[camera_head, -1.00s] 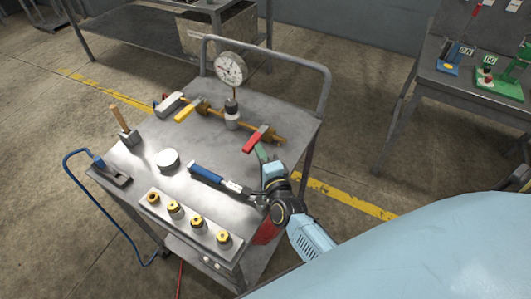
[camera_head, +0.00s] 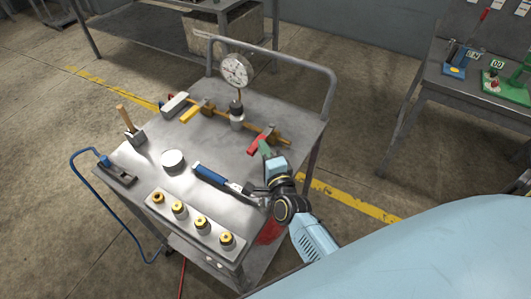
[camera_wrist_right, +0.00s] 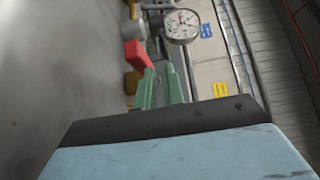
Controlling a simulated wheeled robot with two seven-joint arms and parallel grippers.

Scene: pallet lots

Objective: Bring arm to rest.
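My right gripper (camera_head: 264,150) has green fingertips and comes in from the lower right, over the right side of a grey metal cart (camera_head: 215,155). In the right wrist view its two fingers (camera_wrist_right: 162,88) show a narrow gap with nothing held between them. A red-handled clamp (camera_head: 260,142) lies just beyond the fingertips; it also shows in the wrist view (camera_wrist_right: 137,55). A blue-handled tool (camera_head: 210,175) lies left of the wrist, its end partly hidden by my arm. My left gripper is out of view.
The cart top holds a dial gauge (camera_head: 235,70), a round white piece (camera_head: 173,161), a block with several brass fittings (camera_head: 218,238) and a wooden-handled tool (camera_head: 126,120). A raised handle rail (camera_head: 328,88) rims the far side. Another table (camera_head: 480,85) stands at right, with open floor between.

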